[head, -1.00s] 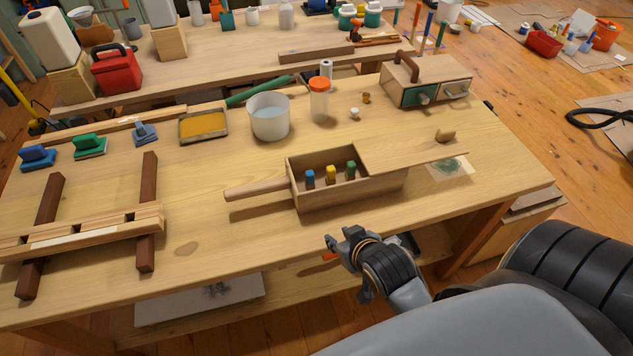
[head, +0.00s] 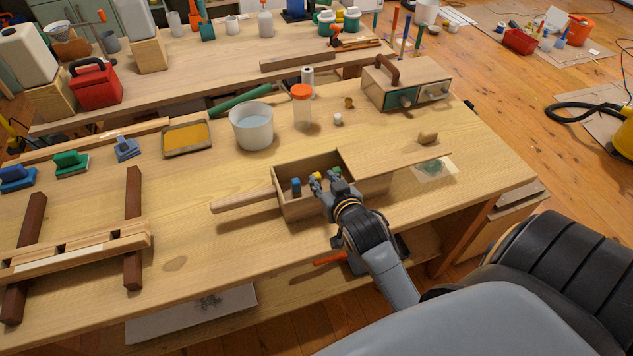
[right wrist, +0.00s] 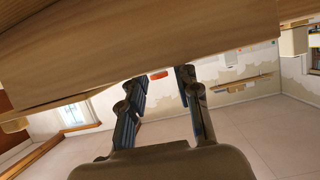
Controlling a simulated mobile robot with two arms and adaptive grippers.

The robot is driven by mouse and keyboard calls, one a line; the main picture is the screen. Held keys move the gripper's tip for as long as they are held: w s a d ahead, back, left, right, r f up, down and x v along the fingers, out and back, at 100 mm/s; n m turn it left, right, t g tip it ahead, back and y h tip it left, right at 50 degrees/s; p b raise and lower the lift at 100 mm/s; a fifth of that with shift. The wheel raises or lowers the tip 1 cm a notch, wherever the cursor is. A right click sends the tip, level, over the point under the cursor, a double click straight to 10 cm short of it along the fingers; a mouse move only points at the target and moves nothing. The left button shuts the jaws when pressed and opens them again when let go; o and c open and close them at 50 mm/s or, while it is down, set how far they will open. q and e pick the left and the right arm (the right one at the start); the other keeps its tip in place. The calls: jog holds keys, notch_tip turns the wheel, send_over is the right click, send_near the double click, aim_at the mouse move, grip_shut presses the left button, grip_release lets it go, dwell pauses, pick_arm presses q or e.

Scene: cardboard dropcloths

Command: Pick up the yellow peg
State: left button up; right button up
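The yellow peg (head: 317,176) stands in an open wooden box on the workbench, mostly hidden behind my right gripper. A blue peg (head: 296,187) stands to its left, and a green peg to its right is almost covered. My right gripper (head: 325,183) is over the front of the box (head: 297,210), close to the yellow peg. In the right wrist view its two fingers (right wrist: 163,88) are apart with nothing visible between them. A wooden surface (right wrist: 130,50) fills the top of that view, and no peg shows there. My left gripper is not in view.
The box has a handle (head: 243,201) at left and a lid panel (head: 400,164) reaching right. A bucket (head: 252,127), an orange-capped jar (head: 302,108) and a drawer unit (head: 405,84) stand behind it. A wooden frame (head: 75,250) lies at left.

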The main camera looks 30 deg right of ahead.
aim_at(317, 176)
jog(key=shift+a+p+x, duration=0.2)
jog(key=shift+p+x, duration=0.2)
jog(key=shift+x, duration=2.2)
jog(key=shift+f, duration=0.2)
jog(key=c, duration=0.6)
